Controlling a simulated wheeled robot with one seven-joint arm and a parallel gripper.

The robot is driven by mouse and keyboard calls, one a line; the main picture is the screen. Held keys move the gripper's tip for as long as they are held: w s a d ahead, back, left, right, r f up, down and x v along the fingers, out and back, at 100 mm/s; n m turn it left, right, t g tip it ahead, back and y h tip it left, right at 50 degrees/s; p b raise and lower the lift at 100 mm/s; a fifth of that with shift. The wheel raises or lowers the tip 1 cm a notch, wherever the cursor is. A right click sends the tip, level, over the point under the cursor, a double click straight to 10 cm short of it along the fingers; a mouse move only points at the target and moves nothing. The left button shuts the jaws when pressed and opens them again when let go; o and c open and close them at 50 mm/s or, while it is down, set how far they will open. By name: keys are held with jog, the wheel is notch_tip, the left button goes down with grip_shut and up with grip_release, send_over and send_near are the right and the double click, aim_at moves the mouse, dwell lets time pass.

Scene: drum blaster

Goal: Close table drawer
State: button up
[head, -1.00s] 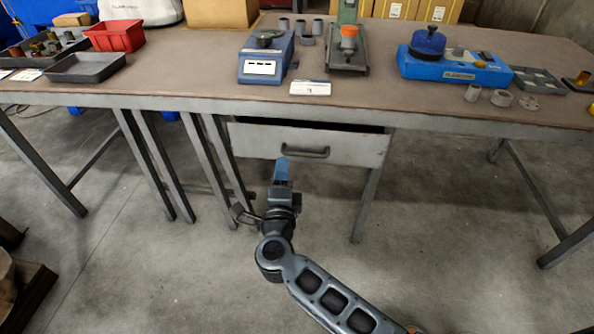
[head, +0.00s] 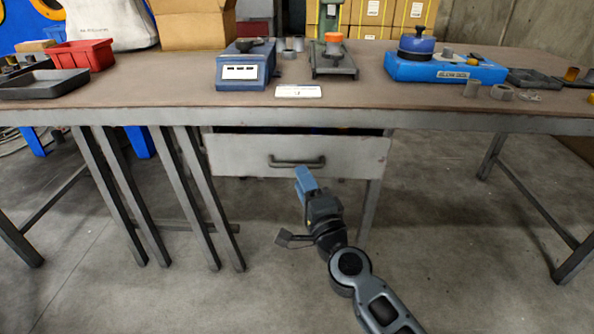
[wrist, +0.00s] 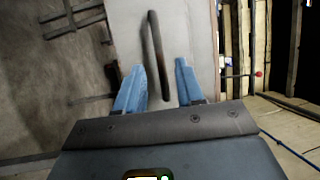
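The table drawer (head: 235,157) is a grey metal front under the tabletop, standing open with a dark gap above it. Its dark bar handle (head: 297,163) is at the middle of the front. My gripper (head: 305,178) is just in front of and below the handle in the head view. The handle (wrist: 158,55) stands beyond and partly between the fingertips there, beside the pale drawer front (wrist: 190,30). I cannot tell whether a finger touches it.
The table (head: 150,95) carries a blue scale (head: 247,70), a blue device (head: 440,68), a red bin (head: 82,54) and a dark tray (head: 42,85). Table legs (head: 185,195) stand left of the drawer. The floor in front is clear.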

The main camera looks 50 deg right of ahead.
jog(key=shift+x, duration=2.15)
grip_shut()
